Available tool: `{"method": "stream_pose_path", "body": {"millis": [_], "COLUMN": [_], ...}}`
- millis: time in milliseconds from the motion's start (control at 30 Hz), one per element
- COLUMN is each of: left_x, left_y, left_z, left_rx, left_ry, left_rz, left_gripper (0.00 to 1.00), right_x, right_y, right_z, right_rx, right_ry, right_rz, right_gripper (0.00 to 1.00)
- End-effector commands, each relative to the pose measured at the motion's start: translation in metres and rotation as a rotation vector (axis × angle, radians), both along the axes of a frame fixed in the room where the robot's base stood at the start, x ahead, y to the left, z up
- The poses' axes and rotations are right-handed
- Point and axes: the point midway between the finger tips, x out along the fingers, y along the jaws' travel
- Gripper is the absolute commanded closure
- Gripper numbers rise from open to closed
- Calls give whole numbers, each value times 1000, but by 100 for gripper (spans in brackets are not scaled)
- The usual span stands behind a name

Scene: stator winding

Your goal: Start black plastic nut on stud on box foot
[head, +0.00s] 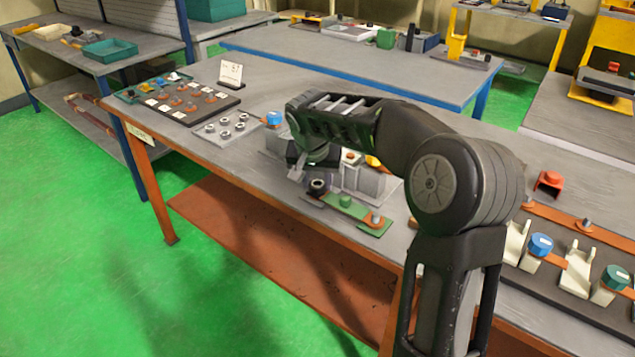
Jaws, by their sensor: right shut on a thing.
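My right gripper (302,174) comes in from the right over the bench and points down beside a grey metal box (364,182). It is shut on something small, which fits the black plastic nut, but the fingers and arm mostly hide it. A small dark round piece (317,186) shows just below the fingers, at the near side of the box. I cannot tell whether it is the nut or part of the foot. The stud is not clearly visible. My left gripper is not in view.
A green strip (350,207) with a copper end and an upright bolt lies in front of the box. A plate of metal nuts (226,127) and a dark tray of copper parts (180,98) lie left. A blue-capped part (273,119) stands behind.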

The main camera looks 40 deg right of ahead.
Motion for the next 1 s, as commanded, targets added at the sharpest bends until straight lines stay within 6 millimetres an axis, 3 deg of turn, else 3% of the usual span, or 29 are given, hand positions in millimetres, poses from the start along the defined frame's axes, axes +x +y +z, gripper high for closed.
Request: {"method": "stream_pose_path", "body": {"millis": [67,100,367,667,1000], "left_x": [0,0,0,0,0], "left_y": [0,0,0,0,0], "left_z": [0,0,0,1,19], "left_rx": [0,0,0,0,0], "left_ry": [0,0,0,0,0], "left_rz": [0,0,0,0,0], "left_gripper": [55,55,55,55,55], "right_x": [-3,-3,-2,-1,-1], "right_y": [2,2,1,1,0], "right_z": [-7,-7,-3,-1,25], "right_rx": [6,7,4,2,1], "right_ry": [15,16,8,4,2], "right_rz": [0,0,2,3,2], "right_gripper": [100,60,38,37,37]}}
